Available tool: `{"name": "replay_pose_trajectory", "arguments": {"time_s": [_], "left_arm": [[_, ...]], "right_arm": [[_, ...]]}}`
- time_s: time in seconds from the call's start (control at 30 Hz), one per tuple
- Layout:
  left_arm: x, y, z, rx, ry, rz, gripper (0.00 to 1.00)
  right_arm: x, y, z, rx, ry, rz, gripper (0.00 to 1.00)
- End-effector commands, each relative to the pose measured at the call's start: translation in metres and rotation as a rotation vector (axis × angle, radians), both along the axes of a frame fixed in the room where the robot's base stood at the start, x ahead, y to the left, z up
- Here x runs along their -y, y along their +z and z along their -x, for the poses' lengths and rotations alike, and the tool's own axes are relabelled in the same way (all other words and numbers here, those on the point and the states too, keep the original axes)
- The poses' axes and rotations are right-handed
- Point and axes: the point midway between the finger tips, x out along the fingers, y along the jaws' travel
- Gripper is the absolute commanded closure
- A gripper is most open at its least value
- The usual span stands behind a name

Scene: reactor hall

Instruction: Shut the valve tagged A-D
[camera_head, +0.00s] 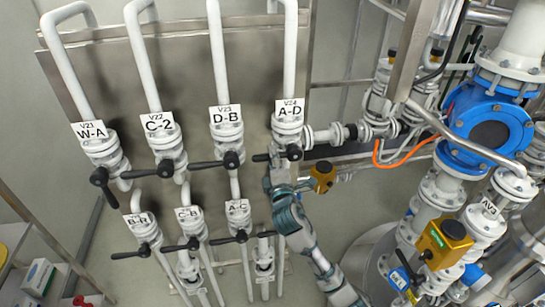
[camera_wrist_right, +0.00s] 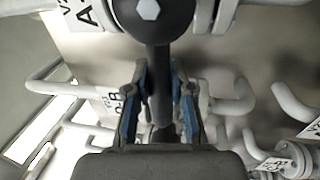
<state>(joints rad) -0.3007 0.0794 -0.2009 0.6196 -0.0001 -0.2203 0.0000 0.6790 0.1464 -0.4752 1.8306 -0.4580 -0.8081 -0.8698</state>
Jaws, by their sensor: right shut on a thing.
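The valve tagged A-D (camera_head: 286,129) is the rightmost of the top row, on a white vertical pipe. Its black lever (camera_head: 261,157) points left from the hub, across the pipe line. My right gripper (camera_head: 277,168) comes from below and is shut on this lever. In the right wrist view the lever (camera_wrist_right: 157,60) runs down from its hub with a hex bolt, between the two fingers of the gripper (camera_wrist_right: 158,100). The fingers hide part of the lever. My left gripper is not in view.
Valves W-A (camera_head: 104,150), C-2 (camera_head: 165,140) and D-B (camera_head: 227,132) stand to the left, and several more valves sit in a lower row. A yellow box (camera_head: 322,177) is close right of my gripper. Blue-flanged piping (camera_head: 487,130) fills the right side.

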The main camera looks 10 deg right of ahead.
Motion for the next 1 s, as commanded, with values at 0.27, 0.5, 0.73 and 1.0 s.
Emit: {"name": "replay_pose_trajectory", "arguments": {"time_s": [0.27, 0.5, 0.73, 1.0], "left_arm": [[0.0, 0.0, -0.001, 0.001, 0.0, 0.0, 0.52], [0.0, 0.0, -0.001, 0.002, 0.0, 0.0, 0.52], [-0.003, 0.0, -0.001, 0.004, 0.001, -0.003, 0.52], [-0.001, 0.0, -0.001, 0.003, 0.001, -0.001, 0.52]], "right_arm": [[0.001, 0.003, 0.0, 0.006, -0.002, -0.003, 0.76], [0.001, 0.001, 0.0, 0.002, -0.001, 0.0, 0.52], [0.0, -0.001, 0.005, 0.0, 0.0, 0.001, 0.52], [0.002, -0.013, 0.055, -0.001, 0.001, 0.001, 0.52]]}}
